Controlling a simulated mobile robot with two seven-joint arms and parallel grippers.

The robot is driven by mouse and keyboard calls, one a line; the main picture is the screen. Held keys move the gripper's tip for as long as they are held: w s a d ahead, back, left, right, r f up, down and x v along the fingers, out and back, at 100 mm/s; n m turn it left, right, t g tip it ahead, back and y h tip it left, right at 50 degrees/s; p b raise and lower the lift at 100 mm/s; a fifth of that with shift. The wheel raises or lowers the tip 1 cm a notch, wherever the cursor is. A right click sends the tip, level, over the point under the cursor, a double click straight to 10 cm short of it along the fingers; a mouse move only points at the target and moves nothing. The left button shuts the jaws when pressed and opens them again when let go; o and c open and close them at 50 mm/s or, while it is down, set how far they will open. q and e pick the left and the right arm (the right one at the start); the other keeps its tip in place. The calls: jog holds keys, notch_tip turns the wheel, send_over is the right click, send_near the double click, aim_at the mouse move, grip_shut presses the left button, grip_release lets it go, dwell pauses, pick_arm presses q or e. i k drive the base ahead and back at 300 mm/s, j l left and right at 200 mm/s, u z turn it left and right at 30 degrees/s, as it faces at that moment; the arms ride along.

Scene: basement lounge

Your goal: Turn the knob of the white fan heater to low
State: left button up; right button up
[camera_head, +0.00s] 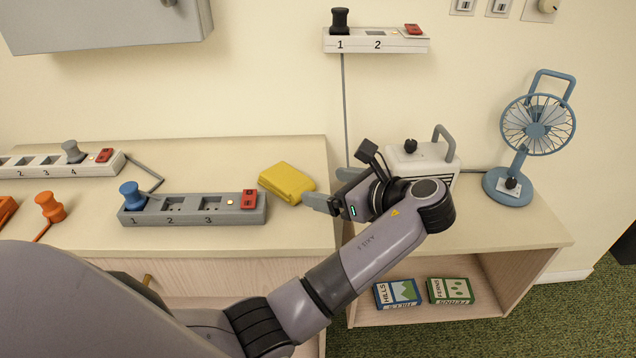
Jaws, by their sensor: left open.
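The white fan heater (436,152) stands at the back of the right-hand low cabinet. It has a grey carry handle and a black knob (410,146) on top. My left arm crosses in front of the heater and hides most of its front, so the knob's setting marks cannot be read. My left gripper (327,188) is open and empty. Its fingers point left, away from the heater, over the gap between the two cabinets and close to a yellow box. My right gripper is out of view.
The yellow box (287,182) lies by the left cabinet's right edge, near a grey power strip (185,215) with a blue plug. A blue desk fan (537,131) stands right of the heater. A white strip (377,44) is wall-mounted above. The right cabinet's front right top is clear.

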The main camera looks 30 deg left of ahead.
aim_at(411, 146)
jog(key=k+l, duration=0.1)
jog(key=l, duration=0.9)
jog(key=k+l, duration=0.15)
jog(key=l, duration=0.3)
